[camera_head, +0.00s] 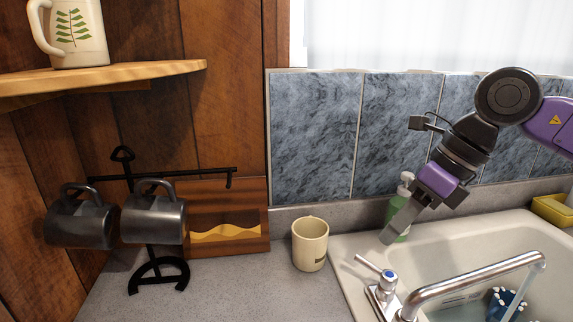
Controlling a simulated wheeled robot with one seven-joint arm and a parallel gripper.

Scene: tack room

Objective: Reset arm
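My gripper (390,236) is at the right of the head view, on the end of my black and purple arm. It points down and to the left, above or beside the back rim of the sink. Its fingers cover part of a green soap bottle (401,207) with a white pump top. I see the fingers side-on, so their opening is unclear, and no held thing can be made out.
A cream mug (310,243) stands on the counter (240,290) left of the sink (470,235). The faucet (470,280) crosses the basin. Two dark metal mugs (82,222) hang on a black rack (160,270). A wooden shelf (130,75) holds a white mug (75,35).

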